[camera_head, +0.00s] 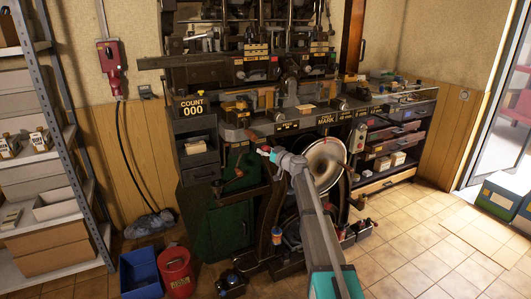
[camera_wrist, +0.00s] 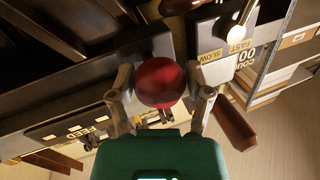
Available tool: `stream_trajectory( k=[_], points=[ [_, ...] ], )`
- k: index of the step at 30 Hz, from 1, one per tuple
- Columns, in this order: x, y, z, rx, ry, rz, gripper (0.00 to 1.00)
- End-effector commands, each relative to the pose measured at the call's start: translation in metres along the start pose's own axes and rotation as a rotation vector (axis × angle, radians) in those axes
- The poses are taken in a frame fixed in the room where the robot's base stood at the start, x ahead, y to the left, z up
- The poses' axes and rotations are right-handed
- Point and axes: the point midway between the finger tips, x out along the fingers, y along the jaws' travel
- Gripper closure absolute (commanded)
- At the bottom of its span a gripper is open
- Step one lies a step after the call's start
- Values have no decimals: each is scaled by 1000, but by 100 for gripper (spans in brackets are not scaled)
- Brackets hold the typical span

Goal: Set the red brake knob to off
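A round red knob (camera_wrist: 161,83) sits in the middle of the wrist view, in front of a grey plate on the machine. I take it to be the brake knob, but no brake or off label is readable. My gripper (camera_wrist: 160,78) has one finger on each side of the knob. The fingers look spread around it, with slight gaps; contact cannot be made out clearly. In the head view my gripper (camera_head: 268,153) is at the machine's front, left of the large pale wheel (camera_head: 326,163). The knob's setting is not readable.
A pale round-ended lever (camera_wrist: 237,34) stands by FAST and SLOW labels. A brown handle (camera_wrist: 234,126) is close to one finger. A FEED panel (camera_wrist: 85,130) is on the other side. The counter (camera_head: 193,107) reads 000.

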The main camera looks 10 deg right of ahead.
Motion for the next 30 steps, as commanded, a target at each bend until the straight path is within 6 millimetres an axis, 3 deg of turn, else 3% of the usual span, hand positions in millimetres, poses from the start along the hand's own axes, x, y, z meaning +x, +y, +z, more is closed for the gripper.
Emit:
stream_trajectory(
  k=[1,4,20,30],
  points=[
    [0,0,0,0,0,0,20],
    [0,0,0,-1,-1,0,5],
    [-6,0,0,-1,-1,1,5],
    [-42,-1,0,-1,-1,2,5]
  ],
)
